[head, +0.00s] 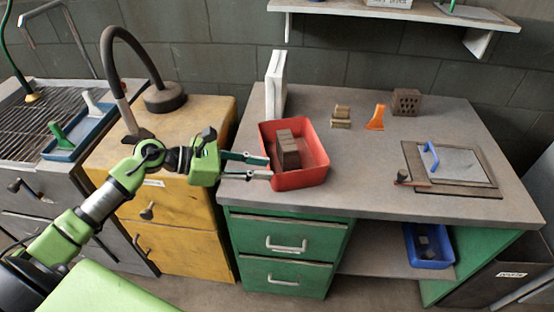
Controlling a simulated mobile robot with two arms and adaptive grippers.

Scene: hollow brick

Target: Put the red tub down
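The red tub (308,178) appears upright at the front left of the grey workbench, close to its front edge. A brown block (288,152) is inside it. My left gripper (270,167) reaches in from the left. Its two fingers are spread apart, with the tips at the tub's left wall. I cannot tell whether the tips touch the wall. My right gripper is not in view.
The workbench (365,160) carries a white upright object (275,84), small blocks (341,116), an orange piece (376,118), a hollow brick (406,102) and a blue-handled trowel (431,158) on a board. The bench middle is clear. A blue bin (428,246) sits below.

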